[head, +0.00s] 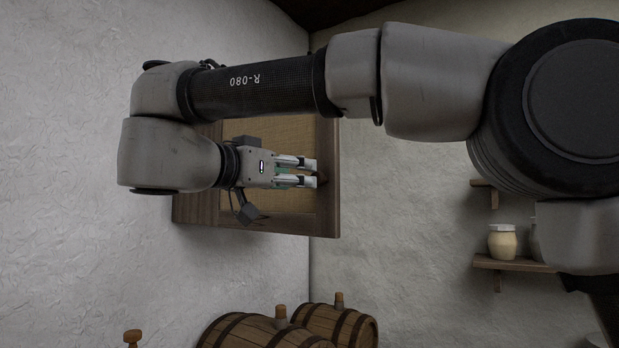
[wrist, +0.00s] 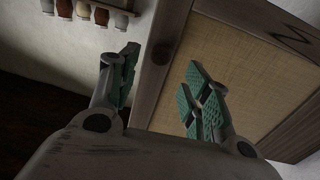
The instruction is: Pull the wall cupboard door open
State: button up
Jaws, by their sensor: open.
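The wall cupboard door (head: 270,222) has a brown wooden frame around a woven tan panel. It is partly hidden behind my arm in the head view; its frame and panel also show in the wrist view (wrist: 240,65). A small dark knob (wrist: 160,54) sits on the door's frame, between and beyond my fingertips in the wrist view. My gripper (head: 316,173) is open, with its green-padded fingers on either side of the knob in the picture. I cannot tell whether the fingers touch it. I see no clear gap at the door.
A wall shelf (head: 515,264) with a pale jar (head: 502,242) is at the right; several jars (wrist: 90,14) show at the wrist view's top left. The wall between cupboard and shelf is bare.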

jog(key=v, duration=0.4)
jog(key=shift+s, duration=0.1)
dwell(0.3)
